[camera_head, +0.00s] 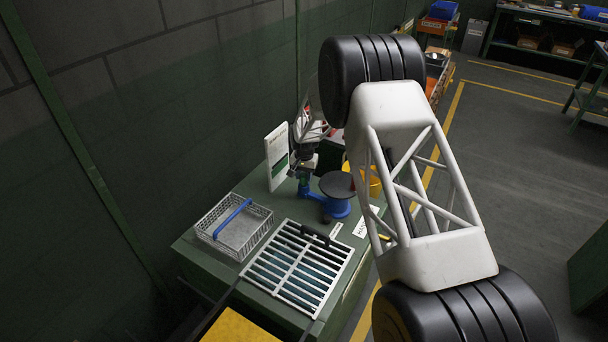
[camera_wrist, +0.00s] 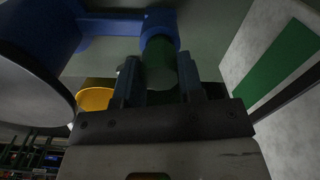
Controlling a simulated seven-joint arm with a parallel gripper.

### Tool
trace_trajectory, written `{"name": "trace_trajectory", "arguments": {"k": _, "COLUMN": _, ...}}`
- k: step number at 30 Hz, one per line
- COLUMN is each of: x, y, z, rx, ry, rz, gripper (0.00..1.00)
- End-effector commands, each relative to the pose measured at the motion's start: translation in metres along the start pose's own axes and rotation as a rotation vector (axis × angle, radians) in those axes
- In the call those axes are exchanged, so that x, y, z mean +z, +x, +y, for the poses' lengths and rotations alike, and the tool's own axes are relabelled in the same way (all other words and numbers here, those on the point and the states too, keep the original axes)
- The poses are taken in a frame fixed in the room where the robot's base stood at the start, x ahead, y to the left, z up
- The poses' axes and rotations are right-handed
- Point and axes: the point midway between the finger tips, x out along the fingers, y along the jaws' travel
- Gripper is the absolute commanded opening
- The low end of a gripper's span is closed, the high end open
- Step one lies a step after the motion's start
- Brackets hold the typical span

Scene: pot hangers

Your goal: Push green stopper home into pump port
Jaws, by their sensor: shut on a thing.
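The green stopper (camera_wrist: 160,68) sits between the two fingers of my gripper (camera_wrist: 160,88) in the wrist view. My gripper is shut on it. The far end of the stopper meets the blue pump port (camera_wrist: 158,22) and lines up with it; I cannot tell how deep it sits. The blue pump (camera_head: 338,207) with its dark round top stands on the green bench in the head view, and its large blue body (camera_wrist: 38,35) fills the left of the wrist view. In the head view my gripper is just above the port, and the stopper cannot be made out there.
A white upright board (camera_head: 276,157) with a green patch stands close beside my gripper. A yellow container (camera_head: 374,184) is behind the pump. A wire basket (camera_head: 212,228) with a blue handle and a white slatted rack (camera_head: 298,262) take up the front of the bench.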

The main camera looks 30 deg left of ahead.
Motion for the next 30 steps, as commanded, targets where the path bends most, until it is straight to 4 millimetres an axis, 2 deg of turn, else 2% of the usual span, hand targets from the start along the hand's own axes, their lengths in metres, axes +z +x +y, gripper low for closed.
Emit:
{"name": "trace_trajectory", "arguments": {"k": 17, "x": 0.0001, "y": 0.0102, "z": 0.0000, "rx": 0.000, "ry": 0.000, "rz": 0.000, "gripper": 0.00}}
{"name": "trace_trajectory", "arguments": {"k": 18, "x": 0.0000, "y": 0.0098, "z": 0.0000, "rx": 0.000, "ry": 0.000, "rz": 0.000, "gripper": 0.41}}
{"name": "trace_trajectory", "arguments": {"k": 21, "x": 0.0000, "y": 0.0098, "z": 0.0001, "rx": 0.000, "ry": 0.000, "rz": 0.000, "gripper": 0.57}}
{"name": "trace_trajectory", "arguments": {"k": 23, "x": 0.0001, "y": 0.0099, "z": 0.0000, "rx": 0.000, "ry": 0.000, "rz": 0.000, "gripper": 0.65}}
{"name": "trace_trajectory", "arguments": {"k": 30, "x": 0.0001, "y": 0.0100, "z": 0.0001, "rx": 0.000, "ry": 0.000, "rz": -0.001, "gripper": 0.65}}
